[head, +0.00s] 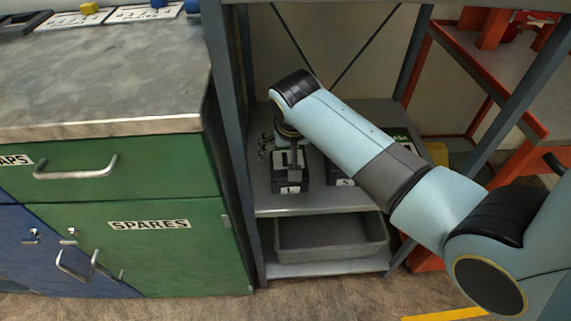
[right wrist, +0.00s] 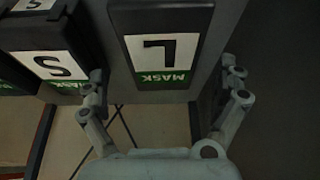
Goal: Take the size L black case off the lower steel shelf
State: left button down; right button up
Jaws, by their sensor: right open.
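The black size L case (head: 282,179) stands on the steel shelf (head: 320,205), its white label facing out. In the right wrist view the case (right wrist: 193,30) shows a large L and a green MASK strip, both upside down. My right gripper (right wrist: 166,76) is open, with a finger toward each side of the L case; I see no grip on it. My left gripper is not in view.
A grey tub (head: 330,240) sits on the level below the cases. Steel posts (head: 232,130) frame the rack, and a green cabinet (head: 130,245) stands close on the left. An orange-framed rack (head: 480,75) stands on the right. Another labelled case edges the right wrist view.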

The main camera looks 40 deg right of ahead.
aim_at(288, 157)
jog(key=b+x, duration=0.1)
jog(key=x, duration=0.3)
jog(key=shift+a+f+b, duration=0.15)
jog(key=shift+f+b, duration=0.2)
jog(key=shift+b, duration=0.05)
jog(key=shift+w+f, duration=0.25)
jog(key=shift+f, duration=0.2)
jog(key=shift+r, duration=0.1)
jog(key=c, duration=1.4)
